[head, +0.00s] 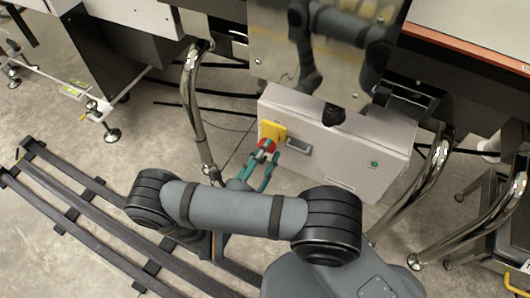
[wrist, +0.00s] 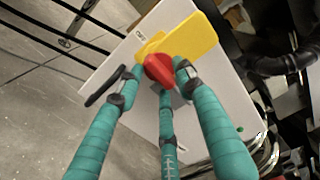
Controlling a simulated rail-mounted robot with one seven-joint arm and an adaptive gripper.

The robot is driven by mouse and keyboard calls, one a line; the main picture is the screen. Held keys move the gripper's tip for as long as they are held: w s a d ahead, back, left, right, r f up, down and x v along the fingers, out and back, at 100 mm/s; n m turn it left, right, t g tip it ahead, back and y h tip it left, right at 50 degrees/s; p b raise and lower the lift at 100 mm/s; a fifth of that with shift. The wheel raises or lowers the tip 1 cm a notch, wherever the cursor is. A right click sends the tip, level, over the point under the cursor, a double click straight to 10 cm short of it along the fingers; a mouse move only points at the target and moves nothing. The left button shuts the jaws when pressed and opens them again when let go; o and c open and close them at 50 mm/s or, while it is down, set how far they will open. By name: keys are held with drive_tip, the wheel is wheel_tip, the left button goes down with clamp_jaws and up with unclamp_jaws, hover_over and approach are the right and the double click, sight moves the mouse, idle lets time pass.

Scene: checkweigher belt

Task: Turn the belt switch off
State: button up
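The belt switch is a red knob (head: 267,144) on a yellow plate (head: 273,130), on the front of a light grey control box (head: 335,155). In the wrist view the red knob (wrist: 158,69) points toward my fingers, with the yellow plate (wrist: 190,38) behind it. My gripper (head: 266,164) has teal fingers and is at the knob. In the wrist view my gripper (wrist: 153,84) is open, with its fingers spread around the knob.
A grey latch (head: 299,146) sits right of the switch, and a green button (head: 375,165) is farther right on the box. A shiny metal panel (head: 330,55) hangs above. Chrome legs (head: 192,105) flank the box. A dark slatted rack (head: 90,215) lies on the floor at left.

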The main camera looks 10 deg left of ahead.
drive_tip(key=shift+s, duration=0.1)
drive_tip(key=v, duration=1.2)
drive_tip(key=shift+w, duration=0.25)
drive_tip(key=shift+m, duration=0.3)
drive_tip(key=x, duration=1.1)
drive_tip(key=shift+w+d, duration=0.15)
drive_tip(key=shift+w, duration=0.2)
drive_tip(key=shift+s+d, duration=0.1)
